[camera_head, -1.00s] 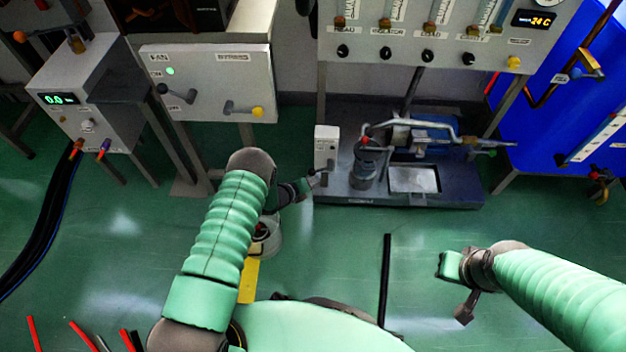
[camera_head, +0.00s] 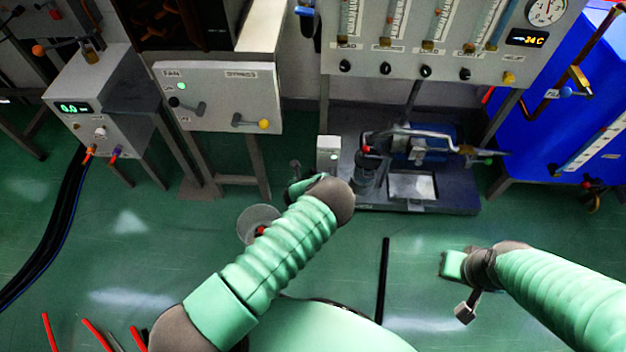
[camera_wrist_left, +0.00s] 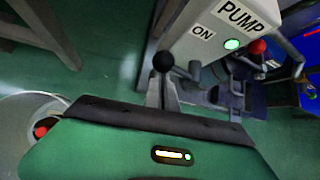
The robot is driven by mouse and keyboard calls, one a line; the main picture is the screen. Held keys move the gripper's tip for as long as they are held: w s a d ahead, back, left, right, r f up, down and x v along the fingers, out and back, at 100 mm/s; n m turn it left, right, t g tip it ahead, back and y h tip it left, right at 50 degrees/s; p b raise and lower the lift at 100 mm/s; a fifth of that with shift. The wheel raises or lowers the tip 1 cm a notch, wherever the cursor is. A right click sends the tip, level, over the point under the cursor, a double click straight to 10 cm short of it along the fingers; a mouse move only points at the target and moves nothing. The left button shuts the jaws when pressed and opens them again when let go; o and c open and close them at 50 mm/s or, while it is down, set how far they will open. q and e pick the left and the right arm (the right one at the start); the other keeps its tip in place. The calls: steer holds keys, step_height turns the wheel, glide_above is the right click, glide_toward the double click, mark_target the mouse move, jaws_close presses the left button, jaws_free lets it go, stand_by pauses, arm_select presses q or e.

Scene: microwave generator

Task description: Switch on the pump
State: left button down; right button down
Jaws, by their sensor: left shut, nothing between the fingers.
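The pump box (camera_head: 328,150) is a small pale box at the left of the pump stand in the head view. In the left wrist view the pump box (camera_wrist_left: 225,30) shows the labels PUMP and ON, with a green light lit. A black ball knob (camera_wrist_left: 163,62) on a grey lever stands beside the ON label. My left gripper (camera_wrist_left: 163,88) is shut and empty, close below the knob; touching or apart cannot be told. In the head view my left forearm hides most of it. My right gripper (camera_head: 460,290) is over the floor at the right, its jaws unclear.
The pump stand (camera_head: 450,200) with pipes stands right of the pump box. A fan and bypass panel (camera_head: 218,95) is at the left. A round base with a red part (camera_head: 258,225) stands on the floor beside my left forearm. A blue tank (camera_head: 560,120) is at the right.

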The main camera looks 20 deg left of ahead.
arm_select(q)
steer(key=shift+w+d+r, duration=0.1)
steer(key=shift+d+r, duration=0.05)
steer(key=shift+r, duration=0.35)
arm_select(e)
steer(key=shift+r, duration=0.35)
arm_select(q)
steer(key=shift+d+r+p, duration=0.1)
steer(key=shift+p, duration=0.25)
arm_select(e)
steer(key=shift+r, duration=0.1)
arm_select(q)
steer(key=shift+r, duration=0.1)
arm_select(e)
steer(key=shift+r, duration=0.1)
